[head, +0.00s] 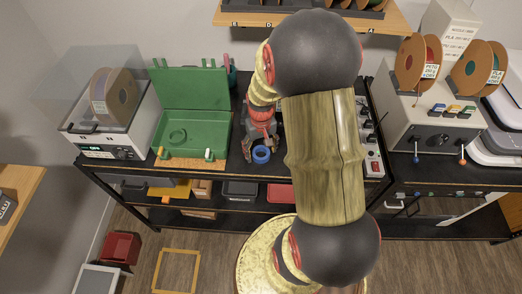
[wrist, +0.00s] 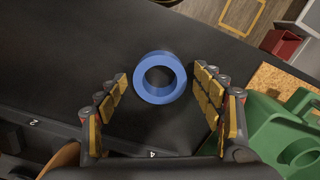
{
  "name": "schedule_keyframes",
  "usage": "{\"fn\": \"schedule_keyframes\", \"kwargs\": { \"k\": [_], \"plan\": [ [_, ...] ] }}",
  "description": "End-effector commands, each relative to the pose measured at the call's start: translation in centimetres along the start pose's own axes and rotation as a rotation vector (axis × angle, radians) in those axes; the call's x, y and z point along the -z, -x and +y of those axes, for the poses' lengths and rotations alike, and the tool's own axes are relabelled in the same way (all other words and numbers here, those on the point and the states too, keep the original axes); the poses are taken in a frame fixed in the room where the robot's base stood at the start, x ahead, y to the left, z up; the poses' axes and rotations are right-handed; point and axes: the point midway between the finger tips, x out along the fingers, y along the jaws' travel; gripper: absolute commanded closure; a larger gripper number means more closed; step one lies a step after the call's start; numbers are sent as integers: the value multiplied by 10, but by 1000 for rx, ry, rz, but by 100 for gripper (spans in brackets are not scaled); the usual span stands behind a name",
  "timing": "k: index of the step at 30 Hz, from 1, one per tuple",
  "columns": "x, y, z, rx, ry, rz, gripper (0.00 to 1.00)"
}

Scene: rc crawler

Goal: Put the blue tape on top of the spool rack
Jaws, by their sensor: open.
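The blue tape (head: 261,159) is a ring lying flat on the black bench top, right of the green case. In the wrist view the blue tape (wrist: 160,98) shows just beyond and between my fingertips, with its hole facing the camera. My gripper (head: 260,137) points down above the tape; in the wrist view my gripper (wrist: 160,76) is open, with a finger on either side and a gap to the tape. The spool rack (head: 230,18) appears to be the wooden shelf at the top, holding several spools; my arm hides part of it.
The open green case (head: 190,88) stands left of the tape, and a printer with a spool (head: 112,95) is farther left. A power strip (head: 373,158) lies to the right. A grey machine (head: 432,115) with two spools is at far right.

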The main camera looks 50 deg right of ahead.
Motion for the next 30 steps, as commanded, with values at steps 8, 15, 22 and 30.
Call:
{"fn": "schedule_keyframes", "kwargs": {
  "k": [8,15,22,30],
  "plan": [
    [1,24,0,0,0,4,33],
    [1,74,0,0,0,3,33],
    [1,110,0,0,0,2,33],
    [-3,144,-17,-3,33,36,33]
  ]
}}
